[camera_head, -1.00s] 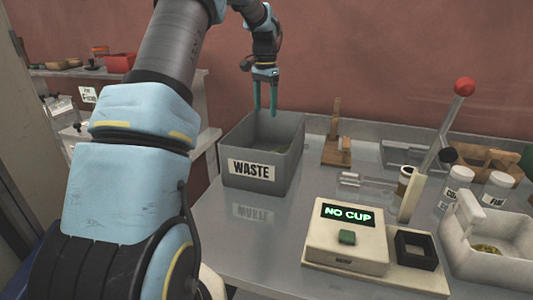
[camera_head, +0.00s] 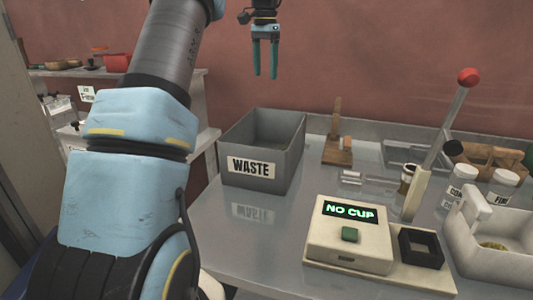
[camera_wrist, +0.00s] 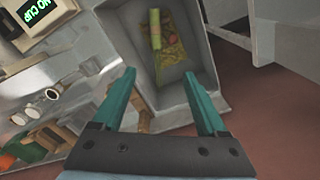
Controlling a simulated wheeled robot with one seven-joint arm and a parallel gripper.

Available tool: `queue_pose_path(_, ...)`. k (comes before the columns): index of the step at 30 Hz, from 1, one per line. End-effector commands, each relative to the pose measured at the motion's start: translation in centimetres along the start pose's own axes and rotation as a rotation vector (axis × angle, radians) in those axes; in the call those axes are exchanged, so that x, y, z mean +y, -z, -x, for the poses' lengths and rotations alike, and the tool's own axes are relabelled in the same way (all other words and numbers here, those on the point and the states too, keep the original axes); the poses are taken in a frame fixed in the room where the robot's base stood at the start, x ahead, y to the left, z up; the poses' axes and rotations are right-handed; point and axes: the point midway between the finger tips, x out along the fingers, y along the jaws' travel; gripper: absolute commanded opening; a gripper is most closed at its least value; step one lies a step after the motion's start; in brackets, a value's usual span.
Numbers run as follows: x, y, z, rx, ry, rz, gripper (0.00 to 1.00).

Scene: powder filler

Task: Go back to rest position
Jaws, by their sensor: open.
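My gripper (camera_head: 265,62) has two teal fingers pointing down, held in the air well above and behind the grey waste bin (camera_head: 237,187). The fingers are apart with nothing between them. In the wrist view my gripper (camera_wrist: 162,95) also shows open and empty. The waste bin (camera_wrist: 213,98) lies beyond the fingertips there, with a yellow-green roll and loose yellowish, reddish bits at its bottom. In the head view most of the bin's inside is hidden by its walls.
A white device reading "NO CUP" (camera_head: 348,238) stands at the table's front, with a red-knobbed lever (camera_head: 440,140) behind it. Labelled jars (camera_head: 460,184), a white tray (camera_head: 490,262) and a wooden stand (camera_head: 337,150) fill the right and back. Table front left is clear.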

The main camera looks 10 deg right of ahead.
Motion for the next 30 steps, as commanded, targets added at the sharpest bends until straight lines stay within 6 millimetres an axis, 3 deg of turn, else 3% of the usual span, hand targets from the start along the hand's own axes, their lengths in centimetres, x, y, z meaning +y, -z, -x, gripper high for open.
queue_pose_path(8,0.0,-0.4,-0.3,0.001,0.002,0.013,0.75)
queue_pose_path(13,0.2,-3.2,-2.6,0.009,0.012,0.108,0.75)
queue_pose_path(23,3.3,-14.6,-10.5,0.058,0.042,0.436,0.75)
queue_pose_path(30,8.4,-24.4,-16.1,0.098,0.053,0.687,0.75)
